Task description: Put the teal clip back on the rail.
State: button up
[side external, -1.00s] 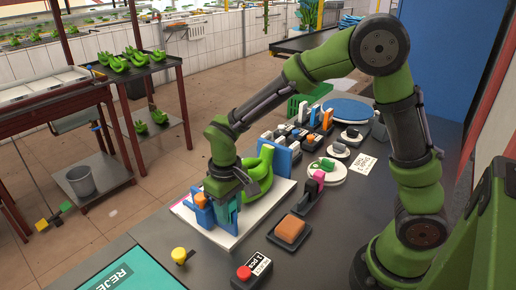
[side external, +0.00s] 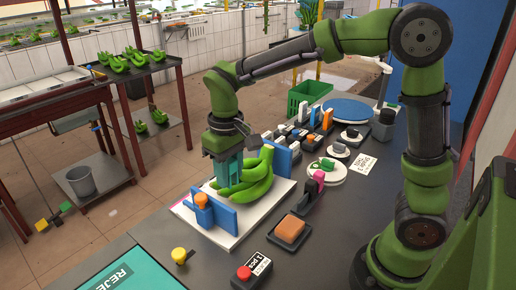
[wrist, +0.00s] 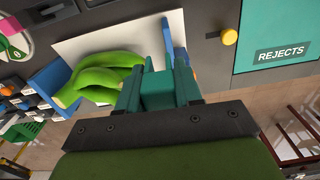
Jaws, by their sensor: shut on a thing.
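My gripper (side external: 231,172) points down above the left part of the white board (side external: 222,238), in front of the green bananas (side external: 256,180). It is shut on the teal clip, a blocky piece that shows between the fingers in the wrist view (wrist: 156,85). The fingers are a similar teal, so the clip's outline is hard to separate in the side view. A blue bracket (side external: 222,217) with an orange piece (side external: 201,201) stands just below and left of the gripper. A row of coloured clip-like pieces (side external: 303,126) stands behind; I cannot clearly make out the rail.
A second blue plate (side external: 283,158) stands behind the bananas. An orange block in a dark tray (side external: 290,230), a red button (side external: 244,272), a yellow knob (side external: 179,254) and white round dishes (side external: 327,172) surround the board. A teal rejects panel (side external: 112,275) is at the front left.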

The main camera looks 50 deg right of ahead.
jog(key=s+d+f+m, duration=0.2)
jog(key=s+d+m, duration=0.1)
jog(key=d+m, duration=0.2)
jog(key=s+d+f+m, duration=0.3)
jog(key=d+m, duration=0.2)
jog(key=d, duration=0.2)
jog(key=s+d+f+m, duration=0.2)
jog(key=s+d+m, duration=0.1)
jog(key=d+m, duration=0.2)
jog(key=shift+s+d+f+m, duration=0.25)
jog(key=shift+d+f+m, duration=0.05)
jog(key=shift+d+f, duration=0.1)
jog(key=shift+s+f+m, duration=0.1)
jog(key=shift+f+m, duration=0.15)
jog(key=shift+m, duration=0.75)
jog(key=shift+f, duration=1.75)
jog(key=shift+f, duration=0.15)
